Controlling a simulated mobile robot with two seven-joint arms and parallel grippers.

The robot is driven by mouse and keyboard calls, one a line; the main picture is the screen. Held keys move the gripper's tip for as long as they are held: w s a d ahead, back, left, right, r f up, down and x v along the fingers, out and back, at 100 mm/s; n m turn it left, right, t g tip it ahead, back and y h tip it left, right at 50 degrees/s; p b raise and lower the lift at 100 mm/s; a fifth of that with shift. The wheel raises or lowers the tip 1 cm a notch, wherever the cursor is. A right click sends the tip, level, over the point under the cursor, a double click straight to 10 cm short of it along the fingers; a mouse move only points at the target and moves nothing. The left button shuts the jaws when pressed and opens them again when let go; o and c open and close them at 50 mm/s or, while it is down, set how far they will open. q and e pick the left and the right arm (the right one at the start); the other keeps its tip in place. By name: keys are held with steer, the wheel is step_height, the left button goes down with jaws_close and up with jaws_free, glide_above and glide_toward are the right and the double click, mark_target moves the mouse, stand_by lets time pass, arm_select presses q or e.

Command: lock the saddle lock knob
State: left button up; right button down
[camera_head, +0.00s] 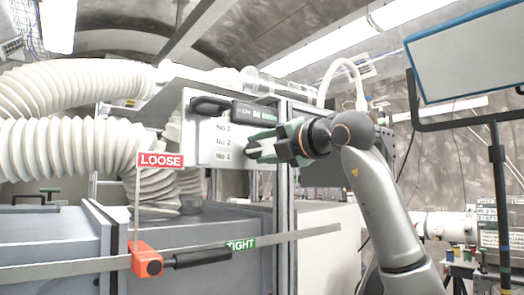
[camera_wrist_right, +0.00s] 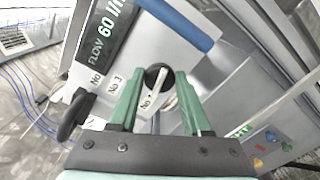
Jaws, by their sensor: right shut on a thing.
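The orange saddle (camera_head: 146,258) sits on a grey rail (camera_head: 300,235) at the lower left in the head view. A dark round knob (camera_head: 154,268) shows on its front, and a black handle (camera_head: 203,257) points right toward a green TIGHT label (camera_head: 241,244). A red LOOSE sign (camera_head: 161,160) stands on a post above the saddle. My right gripper (camera_head: 257,148) is away from the saddle, up at the white panel. My left gripper is not in view.
The white panel (camera_head: 205,148) carries several number labels and a black handle (camera_head: 210,105). White corrugated hoses (camera_head: 70,150) fill the upper left. Grey boxes (camera_head: 50,240) stand behind the rail. A blue-framed screen (camera_head: 470,60) is at the right.

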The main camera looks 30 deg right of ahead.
steer(key=m, duration=0.3)
steer(key=shift+f+m, duration=0.1)
steer(key=shift+m, duration=0.3)
steer(key=shift+m+b, duration=0.3)
steer(key=shift+m, duration=0.3)
steer(key=shift+c, duration=1.8)
jaws_free()
